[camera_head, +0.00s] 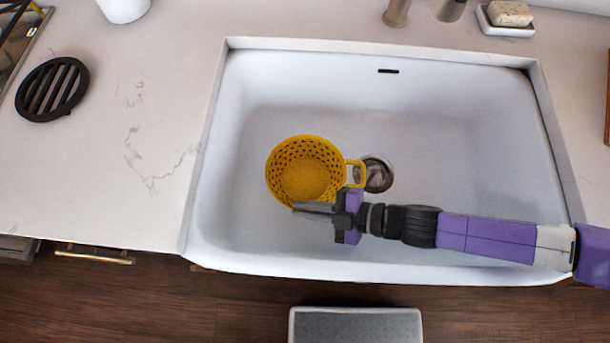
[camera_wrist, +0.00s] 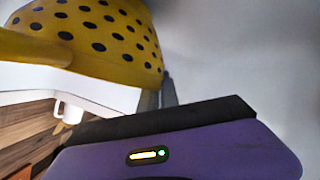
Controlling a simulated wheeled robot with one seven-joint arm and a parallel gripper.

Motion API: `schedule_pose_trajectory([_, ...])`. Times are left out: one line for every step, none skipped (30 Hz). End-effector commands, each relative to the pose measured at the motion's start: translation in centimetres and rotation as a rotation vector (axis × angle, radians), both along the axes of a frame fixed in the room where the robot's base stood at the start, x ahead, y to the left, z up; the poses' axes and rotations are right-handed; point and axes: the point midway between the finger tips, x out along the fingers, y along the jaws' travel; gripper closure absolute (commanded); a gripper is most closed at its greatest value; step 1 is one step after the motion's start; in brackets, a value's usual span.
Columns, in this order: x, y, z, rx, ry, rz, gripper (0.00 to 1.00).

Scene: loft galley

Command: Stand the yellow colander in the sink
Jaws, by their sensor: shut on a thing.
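The yellow colander (camera_head: 304,172) appears within the outline of the white sink (camera_head: 460,130), left of the drain, with its opening facing up toward the head camera. A yellow handle shows on its right side. My gripper (camera_head: 305,207) reaches in from the right and is shut on the colander near its lower rim. In the wrist view the perforated colander wall (camera_wrist: 115,45) fills the upper left, close to the fingers. Whether the colander's base touches the sink floor cannot be told.
A metal drain (camera_head: 377,174) lies right of the colander. A black trivet (camera_head: 52,90) rests on the left counter. A faucet base (camera_head: 397,12) and a sponge on a white dish (camera_head: 507,18) stand behind the sink. A grey step (camera_head: 355,325) is on the floor in front.

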Motion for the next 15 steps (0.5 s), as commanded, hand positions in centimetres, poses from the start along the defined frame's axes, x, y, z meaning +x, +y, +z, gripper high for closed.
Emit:
schedule_pose_trajectory([-0.01,0.03,-0.14,0.001,0.0,0.001,1.0])
schedule_pose_trajectory([0.0,0.02,-0.19,0.001,0.0,0.001,1.0])
schedule_pose_trajectory([0.0,0.03,-0.26,0.001,0.0,0.001,1.0])
schedule_pose_trajectory([-0.01,0.03,-0.32,0.001,0.0,0.001,1.0])
schedule_pose_trajectory([-0.01,0.03,-0.37,0.001,0.0,0.001,1.0])
schedule_pose_trajectory([-0.01,0.03,-0.45,0.001,0.0,0.001,1.0])
schedule_pose_trajectory([-0.01,0.03,-0.5,0.001,0.0,0.001,1.0])
schedule_pose_trajectory([-0.01,0.03,-0.56,0.001,0.0,0.001,1.0])
schedule_pose_trajectory([-0.01,0.03,-0.63,0.001,0.0,0.001,1.0])
schedule_pose_trajectory([-0.01,0.03,-0.68,0.001,0.0,0.001,1.0])
schedule_pose_trajectory([-0.01,0.03,-0.73,0.001,0.0,0.001,1.0])
schedule_pose_trajectory([-0.01,0.03,-0.81,0.001,0.0,0.001,1.0])
schedule_pose_trajectory([-0.01,0.03,-0.87,0.001,0.0,0.001,1.0])
schedule_pose_trajectory([-0.01,0.03,-0.92,0.001,0.0,0.001,1.0])
schedule_pose_trajectory([0.0,0.03,-0.99,0.001,0.0,0.001,1.0])
